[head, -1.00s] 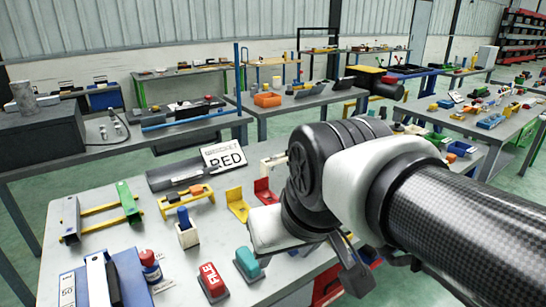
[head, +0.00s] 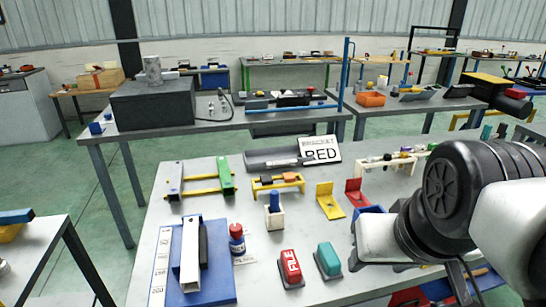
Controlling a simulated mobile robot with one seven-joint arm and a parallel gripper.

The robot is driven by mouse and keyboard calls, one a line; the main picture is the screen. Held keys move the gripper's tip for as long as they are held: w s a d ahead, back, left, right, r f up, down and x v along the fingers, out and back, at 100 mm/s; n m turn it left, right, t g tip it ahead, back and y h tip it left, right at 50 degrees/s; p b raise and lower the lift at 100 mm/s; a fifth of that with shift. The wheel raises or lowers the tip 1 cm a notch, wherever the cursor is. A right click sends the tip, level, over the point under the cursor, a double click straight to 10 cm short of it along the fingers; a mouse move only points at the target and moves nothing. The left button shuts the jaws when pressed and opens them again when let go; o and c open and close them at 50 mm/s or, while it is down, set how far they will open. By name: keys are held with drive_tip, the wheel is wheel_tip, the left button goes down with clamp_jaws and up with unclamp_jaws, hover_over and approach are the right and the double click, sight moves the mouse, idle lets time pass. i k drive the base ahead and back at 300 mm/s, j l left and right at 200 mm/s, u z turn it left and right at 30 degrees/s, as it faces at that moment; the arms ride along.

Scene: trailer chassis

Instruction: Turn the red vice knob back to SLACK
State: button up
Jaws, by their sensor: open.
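I cannot pick out a red vice knob or a SLACK mark for certain in the head view. A small blue bottle-like piece with a red top (head: 237,238) stands upright on the near bench, beside a blue plate (head: 215,289) bearing a pale metal channel. A frame with yellow bars and a green end block (head: 225,176) sits behind them. My gripper (head: 378,240) is at the right, over the bench and right of these things. It is open, its fingertips are mostly hidden, and I see nothing held in it.
A red block (head: 290,268) and a teal block (head: 328,260) stand between my gripper and the blue plate. Yellow and red brackets and a BRACKET BED sign (head: 320,149) lie behind. Another bench edge (head: 35,255) is at the left, with green floor between.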

sight(235, 229)
drive_tip(key=l+u, duration=0.1)
drive_tip(key=u, duration=0.3)
drive_tip(key=l+u, duration=0.15)
drive_tip(key=u, duration=0.2)
drive_tip(key=l+u, duration=0.1)
drive_tip(key=u, duration=0.3)
